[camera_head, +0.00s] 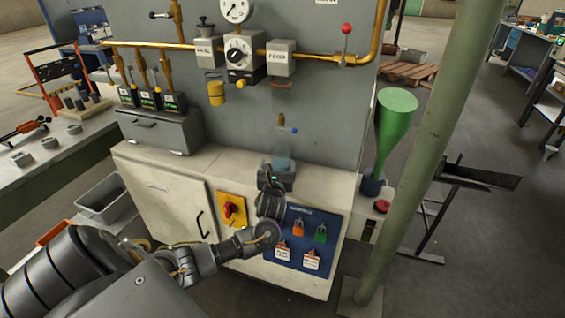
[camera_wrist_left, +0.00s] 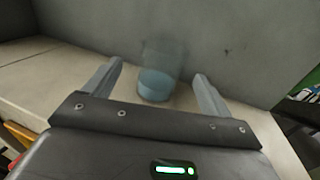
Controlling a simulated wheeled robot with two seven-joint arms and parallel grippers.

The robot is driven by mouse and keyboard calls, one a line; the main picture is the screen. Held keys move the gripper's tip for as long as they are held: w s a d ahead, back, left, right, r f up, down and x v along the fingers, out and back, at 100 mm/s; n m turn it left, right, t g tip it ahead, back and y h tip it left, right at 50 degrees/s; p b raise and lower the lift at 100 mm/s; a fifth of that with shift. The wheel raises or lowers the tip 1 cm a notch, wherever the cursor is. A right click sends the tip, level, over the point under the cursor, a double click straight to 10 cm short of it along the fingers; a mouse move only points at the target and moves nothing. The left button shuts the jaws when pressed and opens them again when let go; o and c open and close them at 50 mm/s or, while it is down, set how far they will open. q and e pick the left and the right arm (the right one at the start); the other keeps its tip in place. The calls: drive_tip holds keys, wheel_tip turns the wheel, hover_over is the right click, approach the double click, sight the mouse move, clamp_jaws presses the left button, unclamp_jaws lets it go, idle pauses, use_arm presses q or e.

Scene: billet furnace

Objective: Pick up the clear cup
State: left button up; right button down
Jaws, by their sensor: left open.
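The clear cup (camera_wrist_left: 160,62) stands upright on the pale counter against the grey panel in the left wrist view, with blue in its lower part. Its see-through walls are faint. My left gripper (camera_wrist_left: 157,70) is open, with one finger on each side of the cup in the picture. I cannot tell whether the cup is fully between the fingers or just beyond them. In the head view my left gripper (camera_head: 280,169) is over the counter's front part, and the cup shows only faintly behind it. My right gripper is not in view.
The grey panel (camera_head: 310,110) rises behind the counter (camera_head: 225,165). A blue lockout board (camera_head: 308,240) with padlocks and a red switch (camera_head: 232,211) are on the front below. A green funnel shape (camera_head: 394,115) and a green post (camera_head: 432,130) stand to the right.

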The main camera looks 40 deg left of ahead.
sight(279, 158)
use_arm(q)
drive_tip(key=shift+x, duration=1.2)
drive_tip(key=shift+w+a, duration=0.1)
drive_tip(key=shift+w, duration=0.2)
drive_tip(key=b+x, duration=0.1)
drive_tip(key=x, duration=0.3)
drive_tip(key=shift+w, duration=0.3)
drive_tip(key=shift+a, duration=0.1)
drive_tip(key=c, duration=1.1)
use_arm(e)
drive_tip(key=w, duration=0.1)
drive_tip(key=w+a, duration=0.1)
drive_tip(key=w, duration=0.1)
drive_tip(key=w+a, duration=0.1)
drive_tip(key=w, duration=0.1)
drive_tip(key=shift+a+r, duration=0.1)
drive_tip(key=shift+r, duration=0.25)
use_arm(q)
drive_tip(key=shift+r, duration=0.1)
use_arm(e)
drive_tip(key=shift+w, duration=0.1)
